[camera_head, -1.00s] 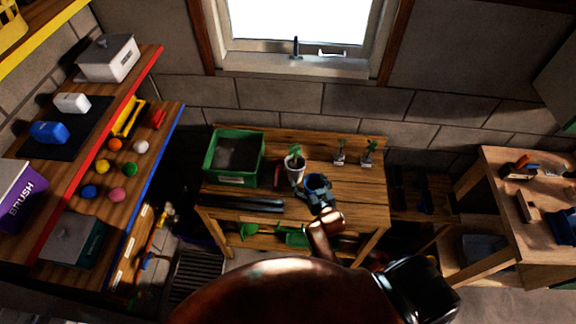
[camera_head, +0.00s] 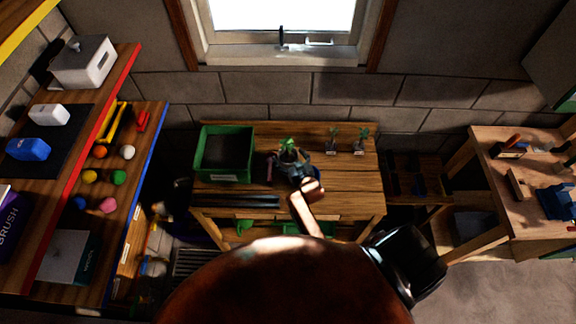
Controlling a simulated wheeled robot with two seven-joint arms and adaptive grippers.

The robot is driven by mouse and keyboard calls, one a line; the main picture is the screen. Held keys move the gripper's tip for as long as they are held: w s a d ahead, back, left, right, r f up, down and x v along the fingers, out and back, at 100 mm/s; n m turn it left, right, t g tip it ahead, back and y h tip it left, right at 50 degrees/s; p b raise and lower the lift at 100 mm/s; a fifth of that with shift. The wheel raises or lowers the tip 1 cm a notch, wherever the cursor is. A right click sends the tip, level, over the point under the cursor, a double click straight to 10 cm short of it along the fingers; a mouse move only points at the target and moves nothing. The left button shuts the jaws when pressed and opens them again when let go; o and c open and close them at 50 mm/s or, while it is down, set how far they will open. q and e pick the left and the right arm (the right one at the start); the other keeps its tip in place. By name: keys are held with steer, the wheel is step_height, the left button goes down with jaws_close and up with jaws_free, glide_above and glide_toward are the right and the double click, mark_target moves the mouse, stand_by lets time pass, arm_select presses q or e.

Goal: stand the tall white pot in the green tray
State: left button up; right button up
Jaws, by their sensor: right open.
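The tall white pot with a green plant (camera_head: 288,146) stands on the wooden bench, mostly hidden now behind my right gripper. My right gripper (camera_head: 288,156) is open, with its fingers around or just in front of the pot; I cannot tell if they touch it. The green tray (camera_head: 240,176) sits on the bench to the left of the pot, with dark soil inside. My left gripper is out of view.
Two small potted seedlings (camera_head: 333,142) stand at the back right of the bench (camera_head: 345,180). Dark bars (camera_head: 222,201) lie along its front left edge. A small dark-pink item (camera_head: 269,168) lies between tray and pot. Shelves (camera_head: 120,235) rise at left.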

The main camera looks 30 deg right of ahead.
steer(key=shift+w+d+f, duration=0.1)
steer(key=shift+w+f, duration=0.1)
steer(key=shift+w, duration=0.1)
steer(key=shift+c, duration=0.7)
steer(key=c, duration=1.4)
steer(key=shift+r, duration=0.1)
steer(key=c, duration=0.3)
steer(key=shift+r, duration=0.1)
